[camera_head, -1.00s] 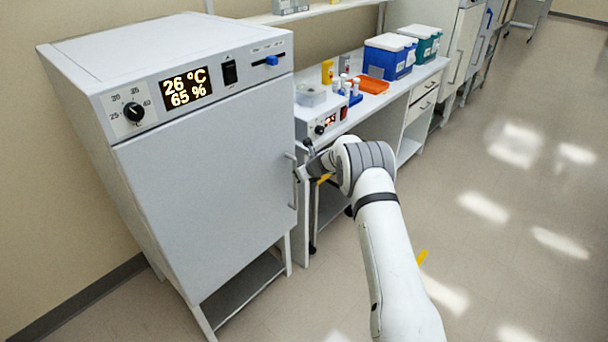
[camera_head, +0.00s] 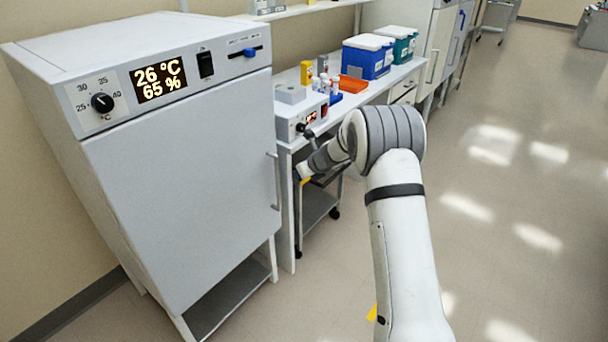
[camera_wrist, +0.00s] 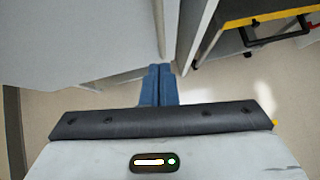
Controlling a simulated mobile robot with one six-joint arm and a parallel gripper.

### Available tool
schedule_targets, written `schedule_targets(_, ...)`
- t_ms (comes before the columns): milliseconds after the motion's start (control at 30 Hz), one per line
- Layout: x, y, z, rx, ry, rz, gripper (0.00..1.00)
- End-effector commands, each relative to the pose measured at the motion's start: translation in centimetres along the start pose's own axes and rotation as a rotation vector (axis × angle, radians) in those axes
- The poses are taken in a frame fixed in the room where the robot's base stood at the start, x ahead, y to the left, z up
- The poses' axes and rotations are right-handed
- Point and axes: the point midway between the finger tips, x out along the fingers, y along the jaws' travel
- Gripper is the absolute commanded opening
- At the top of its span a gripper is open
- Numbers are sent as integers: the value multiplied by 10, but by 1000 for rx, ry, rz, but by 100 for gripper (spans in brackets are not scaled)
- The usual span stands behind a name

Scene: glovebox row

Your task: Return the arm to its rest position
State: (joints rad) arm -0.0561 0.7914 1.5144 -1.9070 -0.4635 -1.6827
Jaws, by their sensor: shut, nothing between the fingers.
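My arm (camera_head: 400,230) rises from the lower right in the head view. It bends at a grey-banded joint and reaches left and away, towards the gap between the incubator and the bench. Its far end is small and partly hidden there, so the fingers are not clear in that view. In the wrist view my gripper (camera_wrist: 158,86) shows two blue fingers side by side, shut with nothing between them. They point at open space over the floor, beside a pale cabinet front.
A grey incubator (camera_head: 185,190) with a closed door, reading 26 °C and 65 %, stands at left. A bench (camera_head: 385,88) behind the arm carries a blue cooler box (camera_head: 368,62), an orange tray (camera_head: 354,88) and small bottles. The floor (camera_head: 520,260) at right is clear.

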Motion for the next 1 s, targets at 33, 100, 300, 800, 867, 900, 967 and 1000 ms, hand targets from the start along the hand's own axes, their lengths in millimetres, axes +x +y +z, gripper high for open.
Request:
schedule_targets(33,-7,0,-1,0,0,0,0)
schedule_targets(100,-14,0,0,-1,0,1,0)
schedule_targets(300,-32,-2,6,53,-17,-26,0)
schedule_targets(800,-260,-30,18,1448,-446,-497,0)
schedule_targets(867,-287,-22,2,1647,-502,-538,0)
schedule_targets(900,-305,-16,-10,1781,-536,-565,0)
schedule_targets(967,-329,-2,-30,1981,-587,-601,0)
schedule_targets(1000,-344,8,-45,2116,-617,-626,0)
